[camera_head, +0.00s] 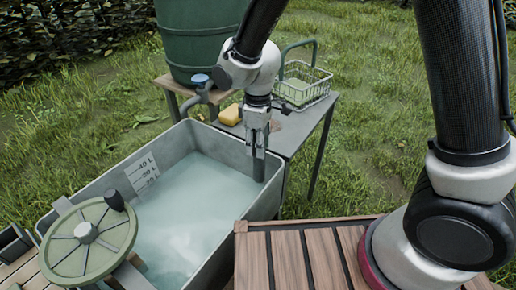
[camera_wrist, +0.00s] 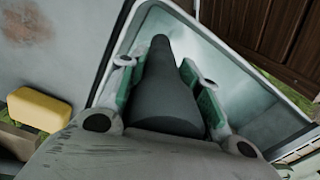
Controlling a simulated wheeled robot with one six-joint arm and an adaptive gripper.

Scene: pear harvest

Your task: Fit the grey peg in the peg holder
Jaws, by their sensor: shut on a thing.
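My gripper (camera_head: 258,150) is shut on the grey peg (camera_head: 260,171), which points down below the fingers over the right end of the metal tub (camera_head: 118,184). The peg's lower end is by the tub's rim; I cannot tell whether it touches. In the wrist view the peg (camera_wrist: 163,95) is a dark grey tapered rod between the green-padded fingers of my gripper (camera_wrist: 162,82), its far end narrower and inside the tub's outline. I cannot pick out the peg holder in either view.
The tub holds pale water. A green hand wheel (camera_head: 70,248) stands at its left end. Behind are a green barrel (camera_head: 200,40) with a tap, and a table with a yellow sponge (camera_head: 230,115) and a wire basket (camera_head: 303,84). A wooden slatted top (camera_head: 292,262) is in front.

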